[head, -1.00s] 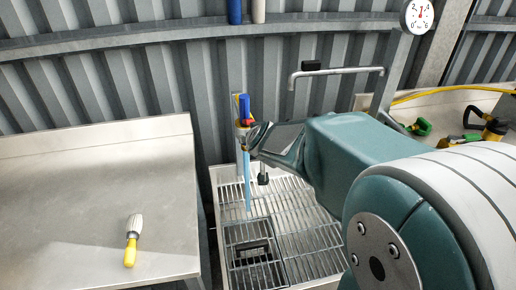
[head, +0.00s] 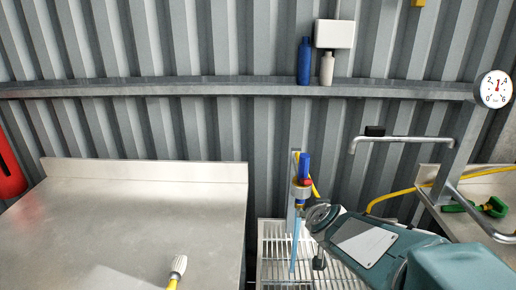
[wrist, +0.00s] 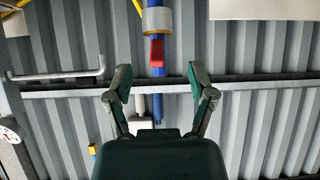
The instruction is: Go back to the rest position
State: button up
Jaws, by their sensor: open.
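My gripper (wrist: 158,84) is open and empty in the wrist view, its two fingers spread apart. A red lever (wrist: 156,52) on a blue pipe with a pale collar shows between and beyond the fingers. In the head view my gripper (head: 312,214) is at the end of my green arm, just right of and below the blue tap (head: 304,166) with its red part (head: 307,182). Its fingers are hard to make out there. A light blue stream (head: 295,248) runs down from the tap toward the grating.
A metal table (head: 140,220) with a brush (head: 178,268) is at left. A floor grating (head: 272,264) lies below the tap. A bent metal pipe (head: 415,139), a yellow hose (head: 400,193) and a counter with a green nozzle (head: 494,207) are at right. A shelf rail (head: 180,88) holds two bottles.

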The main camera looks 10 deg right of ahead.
jog(key=s+a+r+n+g+y, duration=0.2)
jog(key=s+a+n+y, duration=0.15)
jog(key=s+a, duration=0.55)
jog(key=s+d+m+g+h, duration=0.1)
jog(key=s+d+g, duration=0.1)
jog(key=s, duration=0.9)
jog(key=shift+s+d+f+g, duration=0.2)
jog(key=shift+s+f+g, duration=0.15)
jog(key=shift+g, duration=0.45)
